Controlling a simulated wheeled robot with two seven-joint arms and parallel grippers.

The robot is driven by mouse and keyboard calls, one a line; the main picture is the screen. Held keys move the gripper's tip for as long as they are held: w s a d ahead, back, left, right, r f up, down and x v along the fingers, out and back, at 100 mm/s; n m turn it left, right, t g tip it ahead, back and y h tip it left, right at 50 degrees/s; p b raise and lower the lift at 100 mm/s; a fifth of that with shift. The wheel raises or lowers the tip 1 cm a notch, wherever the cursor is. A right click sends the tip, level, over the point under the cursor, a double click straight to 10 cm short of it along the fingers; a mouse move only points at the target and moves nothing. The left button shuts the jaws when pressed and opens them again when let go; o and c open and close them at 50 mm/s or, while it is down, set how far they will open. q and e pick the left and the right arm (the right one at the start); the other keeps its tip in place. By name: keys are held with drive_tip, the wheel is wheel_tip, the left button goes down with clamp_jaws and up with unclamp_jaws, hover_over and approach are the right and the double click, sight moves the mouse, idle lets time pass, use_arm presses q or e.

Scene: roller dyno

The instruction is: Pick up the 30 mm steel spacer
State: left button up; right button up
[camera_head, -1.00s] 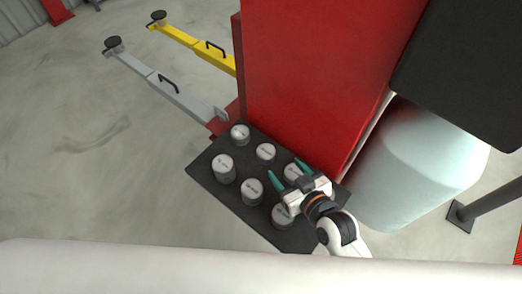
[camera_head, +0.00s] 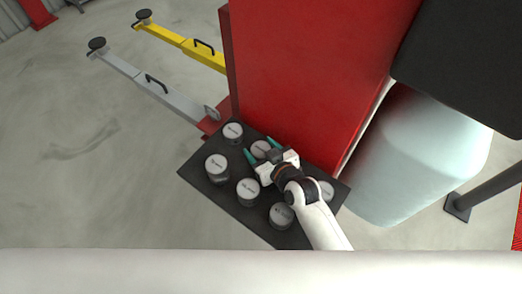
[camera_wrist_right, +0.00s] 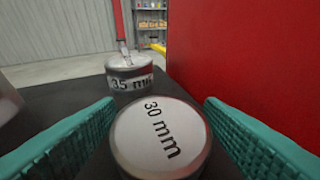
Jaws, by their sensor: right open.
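The 30 mm steel spacer (camera_wrist_right: 150,138) is a short silver cylinder with "30 mm" printed on its top. It stands upright on a dark tray (camera_head: 194,172). In the head view, the spacer (camera_head: 261,148) shows at my right gripper's fingertips, partly hidden by them. My right gripper (camera_head: 260,150) is open, with its teal fingers to either side of the spacer. In the right wrist view, the spacer is between the fingers (camera_wrist_right: 160,108), with a visible gap on each side. My left gripper is not in view.
A 35 mm spacer (camera_wrist_right: 130,78) stands just beyond the 30 mm one. Several other spacers, such as one at the left (camera_head: 217,165), stand on the tray. A red column (camera_head: 300,75) rises close behind the tray. Grey and yellow lift arms (camera_head: 165,92) extend to the left.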

drive_tip(key=shift+x, duration=1.15)
drive_tip(key=c, duration=0.9)
drive_tip(key=shift+r, duration=0.1)
